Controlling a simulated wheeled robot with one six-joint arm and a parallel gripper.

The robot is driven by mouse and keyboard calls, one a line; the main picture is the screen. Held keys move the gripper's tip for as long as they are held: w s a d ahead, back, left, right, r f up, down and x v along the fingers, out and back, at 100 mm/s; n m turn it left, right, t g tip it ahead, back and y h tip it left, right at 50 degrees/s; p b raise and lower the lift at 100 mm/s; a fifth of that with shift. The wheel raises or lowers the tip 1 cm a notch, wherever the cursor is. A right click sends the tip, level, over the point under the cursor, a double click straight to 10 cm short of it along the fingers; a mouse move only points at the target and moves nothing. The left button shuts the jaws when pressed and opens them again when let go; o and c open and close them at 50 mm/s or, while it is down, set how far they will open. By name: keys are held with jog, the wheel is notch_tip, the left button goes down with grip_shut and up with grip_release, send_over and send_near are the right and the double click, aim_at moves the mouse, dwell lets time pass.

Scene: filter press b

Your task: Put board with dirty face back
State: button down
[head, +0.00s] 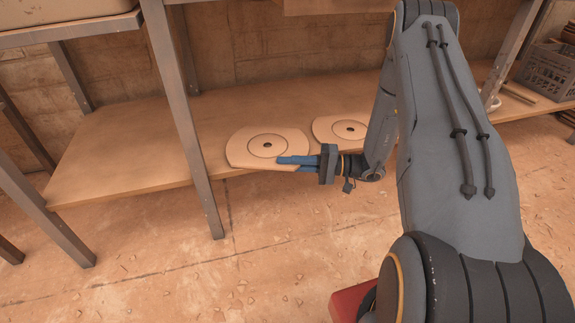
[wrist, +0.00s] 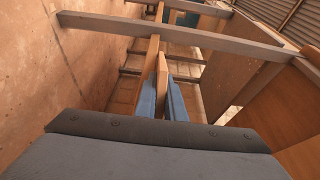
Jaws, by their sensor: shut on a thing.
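A pale board (head: 245,149) with rounded ends, a ring and a dark central hole lies flat, face up, at the front edge of the low wooden shelf (head: 120,160). My gripper (head: 286,162), with blue fingers, is shut on its near right edge. In the wrist view the blue fingers (wrist: 160,104) stand on either side of the board (wrist: 162,76), seen edge-on. I cannot tell whether it touches the shelf. A second similar board (head: 335,130) lies to its right on the shelf, partly hidden by my arm. No clear dirt shows on either upper face.
A grey metal leg (head: 182,115) stands close to the left of the held board. A grey crate (head: 548,72) sits at the far right. The floor (head: 250,265) in front of the shelf is open, with small scattered chips.

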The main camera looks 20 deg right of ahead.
jog(key=shift+f, duration=0.1)
jog(key=c, duration=1.8)
grip_release()
jog(key=shift+c, duration=0.2)
jog(key=shift+s+d, duration=0.1)
jog(key=shift+d, duration=0.2)
jog(key=p+v, duration=0.4)
jog(key=v, duration=0.7)
jog(key=shift+d, duration=0.2)
